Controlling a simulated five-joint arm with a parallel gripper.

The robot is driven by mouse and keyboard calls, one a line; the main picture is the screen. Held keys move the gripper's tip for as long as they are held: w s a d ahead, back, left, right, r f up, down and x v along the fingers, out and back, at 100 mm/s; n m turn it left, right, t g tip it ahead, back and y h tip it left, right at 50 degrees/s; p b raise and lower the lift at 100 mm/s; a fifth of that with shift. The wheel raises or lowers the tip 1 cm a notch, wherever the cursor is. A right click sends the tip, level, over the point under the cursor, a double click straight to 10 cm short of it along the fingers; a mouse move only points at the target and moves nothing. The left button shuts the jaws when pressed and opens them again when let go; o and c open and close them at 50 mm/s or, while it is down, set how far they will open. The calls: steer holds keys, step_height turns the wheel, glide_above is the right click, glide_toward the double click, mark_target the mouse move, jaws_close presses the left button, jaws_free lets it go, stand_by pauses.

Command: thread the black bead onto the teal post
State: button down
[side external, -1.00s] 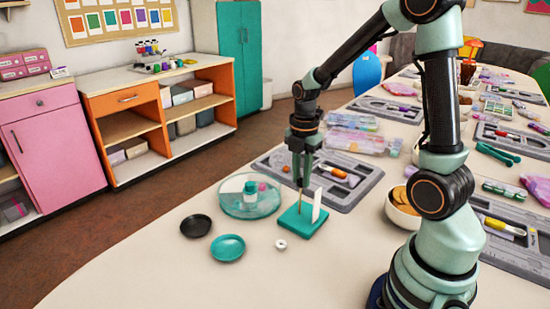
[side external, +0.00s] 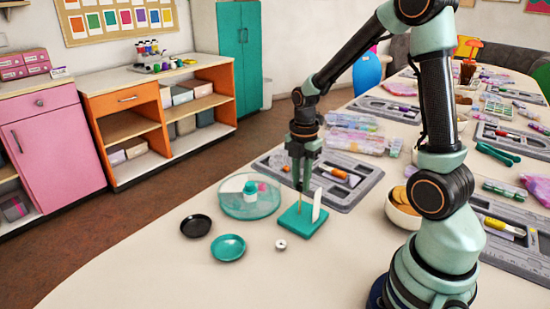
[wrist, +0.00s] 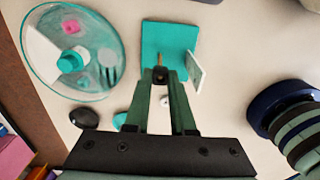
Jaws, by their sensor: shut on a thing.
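The black bead (wrist: 160,76) is pinched between the fingertips of my gripper (wrist: 159,80) in the wrist view. The post (wrist: 159,61), gold-brown in colour, stands on a square teal base (wrist: 176,35) and shows right beside the bead. I cannot tell whether the bead is around the post's tip or just in front of it. In the side view my gripper (side external: 301,188) points down directly over the teal base (side external: 298,222), close to the post (side external: 299,203). The bead is too small to make out there.
A white upright card (side external: 317,205) stands at the base's right edge. A white bead (side external: 281,244) lies in front. A black dish (side external: 195,226), a teal dish (side external: 228,247) and a clear round tray (side external: 235,210) with small items sit left. A grey tray (side external: 345,202) lies behind.

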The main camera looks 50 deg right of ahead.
steer(key=shift+f, duration=0.35)
steer(key=c, duration=0.7)
jaws_free()
step_height(320, 180, up, 12)
steer(key=shift+r, duration=0.1)
steer(key=s+a+r+m+t, duration=0.1)
steer(key=a+m+t, duration=0.1)
steer(key=m, duration=0.4)
steer(key=s+a+r+m+t, duration=0.1)
steer(key=s+a+m, duration=0.1)
steer(key=a+m, duration=0.3)
steer(key=s+a+r+m+t, duration=0.1)
steer(key=s+a+m+t, duration=0.1)
steer(key=a+m, duration=0.2)
steer(key=shift+s+a+r+m+t, duration=0.1)
steer(key=shift+a+r+m+t, duration=0.05)
steer(key=shift+m, duration=0.6)
steer(key=shift+s+a+r+m+t, duration=0.1)
steer(key=shift+m+t, duration=0.05)
steer(key=shift+m, duration=0.6)
